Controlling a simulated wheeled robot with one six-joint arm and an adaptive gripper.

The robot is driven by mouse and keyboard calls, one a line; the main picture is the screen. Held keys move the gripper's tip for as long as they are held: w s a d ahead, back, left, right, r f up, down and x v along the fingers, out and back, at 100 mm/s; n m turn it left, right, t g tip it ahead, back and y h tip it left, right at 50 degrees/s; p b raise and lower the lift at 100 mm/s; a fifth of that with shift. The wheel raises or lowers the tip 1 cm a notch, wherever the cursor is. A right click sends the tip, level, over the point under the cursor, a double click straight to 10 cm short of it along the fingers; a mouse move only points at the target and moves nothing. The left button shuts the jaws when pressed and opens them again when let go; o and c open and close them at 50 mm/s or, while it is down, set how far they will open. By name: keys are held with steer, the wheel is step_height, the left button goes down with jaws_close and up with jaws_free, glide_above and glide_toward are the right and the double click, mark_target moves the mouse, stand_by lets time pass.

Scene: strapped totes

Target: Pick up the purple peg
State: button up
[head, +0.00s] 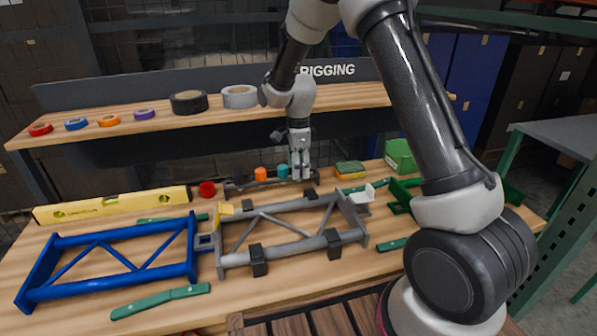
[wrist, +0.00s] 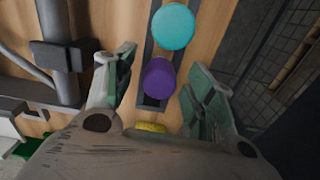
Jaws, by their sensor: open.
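The purple peg (wrist: 159,78) stands in a dark narrow rack (wrist: 150,101), seen from above in the wrist view. My gripper (wrist: 161,72) is open, with one green-padded finger on each side of the peg. I see a gap between the peg and each finger; how deep the fingers reach is hard to tell. In the head view my gripper (head: 300,172) points down at the right part of the rack (head: 243,186), and the purple peg is hidden there. A teal peg (wrist: 173,26) stands beside the purple one; it also shows in the head view (head: 283,171).
An orange peg (head: 260,174) stands further left in the rack. A grey frame (head: 290,240) and a blue frame (head: 115,262) lie in front. A yellow-green sponge (head: 350,168) and a green box (head: 399,155) are to the right. A shelf with tape rolls (head: 189,102) runs behind.

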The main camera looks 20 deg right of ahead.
jaws_close()
stand_by(0.3)
step_height(320, 180, up, 15)
stand_by(0.7)
